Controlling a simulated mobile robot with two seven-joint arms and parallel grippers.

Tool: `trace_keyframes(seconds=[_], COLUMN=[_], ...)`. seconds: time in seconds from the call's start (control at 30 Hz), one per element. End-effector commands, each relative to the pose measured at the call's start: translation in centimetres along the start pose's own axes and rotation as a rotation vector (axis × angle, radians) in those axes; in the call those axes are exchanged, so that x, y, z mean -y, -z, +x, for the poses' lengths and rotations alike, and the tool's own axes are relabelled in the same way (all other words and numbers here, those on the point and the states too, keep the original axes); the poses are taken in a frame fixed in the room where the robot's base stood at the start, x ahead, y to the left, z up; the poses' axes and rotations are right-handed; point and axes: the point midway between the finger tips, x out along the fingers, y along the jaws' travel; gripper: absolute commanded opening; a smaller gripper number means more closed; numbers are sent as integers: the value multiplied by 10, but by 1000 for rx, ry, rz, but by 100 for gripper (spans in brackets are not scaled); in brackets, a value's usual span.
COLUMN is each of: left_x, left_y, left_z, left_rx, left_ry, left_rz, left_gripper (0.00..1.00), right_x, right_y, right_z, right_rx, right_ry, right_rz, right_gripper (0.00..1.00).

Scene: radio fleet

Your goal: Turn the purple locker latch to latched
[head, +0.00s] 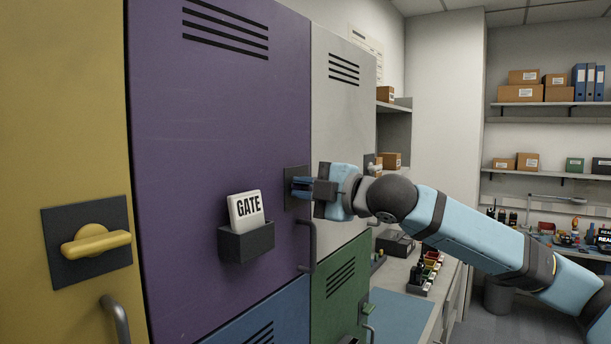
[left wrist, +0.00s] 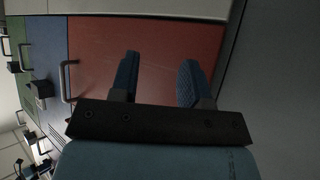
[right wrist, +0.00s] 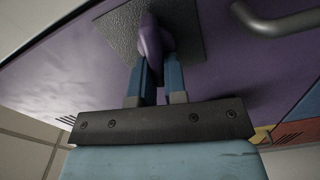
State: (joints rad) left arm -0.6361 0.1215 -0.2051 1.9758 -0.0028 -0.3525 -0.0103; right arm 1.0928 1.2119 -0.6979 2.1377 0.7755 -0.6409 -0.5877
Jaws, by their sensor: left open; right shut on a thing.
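The purple locker door (head: 205,110) is closed and fills the middle of the head view. Its latch sits on a dark plate (head: 293,175) near the door's right edge. My right gripper (head: 298,187) reaches the latch from the right and hides its handle in the head view. In the right wrist view, the purple latch handle (right wrist: 150,38) stands between the fingertips of my right gripper (right wrist: 156,62), which are shut on it. I cannot tell the handle's turn angle clearly. My left gripper (left wrist: 160,78) is open and empty in front of a red door in the left wrist view.
A card holder (head: 246,243) with a GATE card (head: 246,212) and a dark pull handle (head: 307,246) are near the latch. A yellow locker with its own latch (head: 95,242) stands left. White (head: 338,130), green and blue doors adjoin; a counter stands behind my right arm.

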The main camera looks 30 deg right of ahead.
Motion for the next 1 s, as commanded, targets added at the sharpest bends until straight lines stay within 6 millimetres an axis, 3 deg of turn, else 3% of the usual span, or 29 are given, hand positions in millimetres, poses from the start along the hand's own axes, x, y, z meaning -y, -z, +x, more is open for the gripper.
trace_keyframes(seconds=[0.4,0.97,1.0], left_x=[0,0,0], left_y=[3,5,5], left_z=[8,5,4], left_rx=[-1,-4,-4], left_ry=[7,6,6], left_rz=[-23,-20,-20], left_gripper=[43,43,43], right_x=[4,4,4], right_y=[-1,-1,-1], right_z=[0,0,0], right_rx=[1,1,1], right_ry=[0,-1,-1], right_rz=[-196,-226,-226], right_gripper=[0,0,18])
